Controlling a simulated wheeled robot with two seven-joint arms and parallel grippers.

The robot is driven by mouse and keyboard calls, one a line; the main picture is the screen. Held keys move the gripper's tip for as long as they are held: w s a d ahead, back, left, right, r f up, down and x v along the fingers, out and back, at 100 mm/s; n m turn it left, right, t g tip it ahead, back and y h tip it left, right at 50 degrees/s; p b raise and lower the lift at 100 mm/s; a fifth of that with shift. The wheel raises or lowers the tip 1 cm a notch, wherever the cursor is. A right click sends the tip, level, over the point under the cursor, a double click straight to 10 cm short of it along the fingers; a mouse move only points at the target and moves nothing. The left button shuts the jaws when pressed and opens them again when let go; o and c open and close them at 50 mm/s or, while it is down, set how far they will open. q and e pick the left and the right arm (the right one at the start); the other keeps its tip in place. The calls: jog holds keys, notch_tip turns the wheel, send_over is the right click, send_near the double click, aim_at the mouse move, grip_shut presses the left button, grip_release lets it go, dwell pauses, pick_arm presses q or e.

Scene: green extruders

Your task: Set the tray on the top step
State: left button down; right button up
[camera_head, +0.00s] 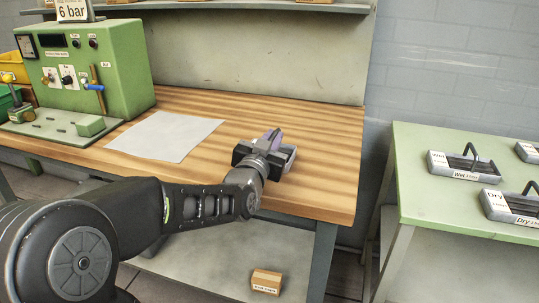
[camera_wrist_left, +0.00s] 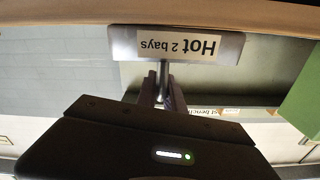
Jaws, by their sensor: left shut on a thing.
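My left gripper (camera_head: 266,142) is over the right part of the wooden bench, shut on a grey tray (camera_head: 289,157). The gripper and wrist hide much of the tray. In the left wrist view, the tray's label (camera_wrist_left: 180,46) appears upside down and reads "Hot 2 bays". I cannot tell whether the tray touches the bench. No step is clearly recognisable in these views. My right gripper is out of view.
A green machine (camera_head: 95,65) stands at the bench's left, beside a white sheet (camera_head: 165,136). A pale green table (camera_head: 430,200) at right holds handled trays labelled Wet (camera_head: 462,174) and Dry (camera_head: 513,219). A small box (camera_head: 266,281) lies below the bench. A shelf (camera_head: 220,5) runs above.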

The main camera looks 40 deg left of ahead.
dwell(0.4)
pick_arm(q)
notch_tip(320, 180, up, 10)
jog(key=shift+r+p, duration=0.1)
jog(key=shift+p, duration=0.85)
